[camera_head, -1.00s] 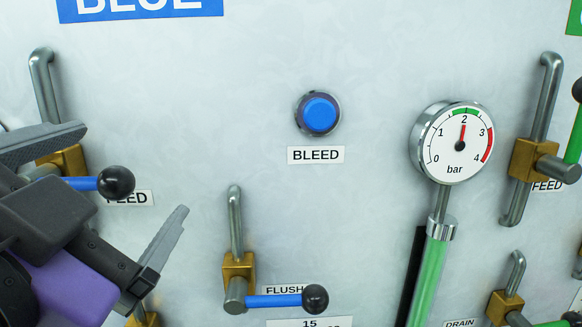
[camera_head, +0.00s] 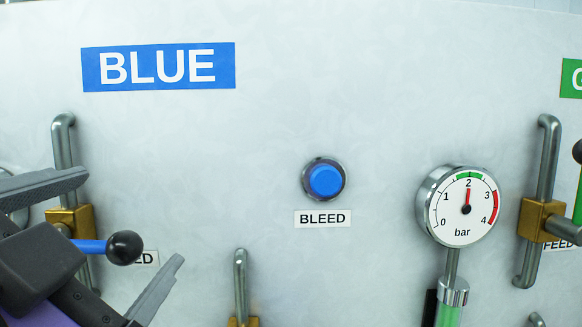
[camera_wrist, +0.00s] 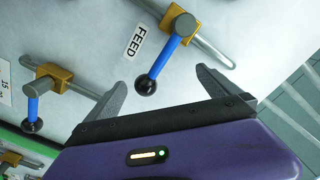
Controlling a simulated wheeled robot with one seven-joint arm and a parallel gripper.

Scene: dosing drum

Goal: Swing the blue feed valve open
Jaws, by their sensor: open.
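The blue feed valve has a brass body (camera_head: 84,218) on a vertical grey pipe at the left of the head view. Its blue handle (camera_head: 90,246) points right, across the pipe, and ends in a black ball knob (camera_head: 124,247). My gripper (camera_head: 132,217) is open, with one finger up and left of the knob and the other to its right. In the wrist view the blue handle (camera_wrist: 174,53) reaches down toward my open gripper (camera_wrist: 160,78). The knob (camera_wrist: 146,85) is at the mouth of the gap, nearer the left finger. Contact is not visible. The FEED label is partly covered in the head view.
The blue BLEED button (camera_head: 325,181) and a pressure gauge (camera_head: 464,208) are to the right. A second blue-handled valve (camera_wrist: 31,105) is at the left of the wrist view. Another feed valve (camera_head: 541,219) is at the far right. Bare panel lies between knob and button.

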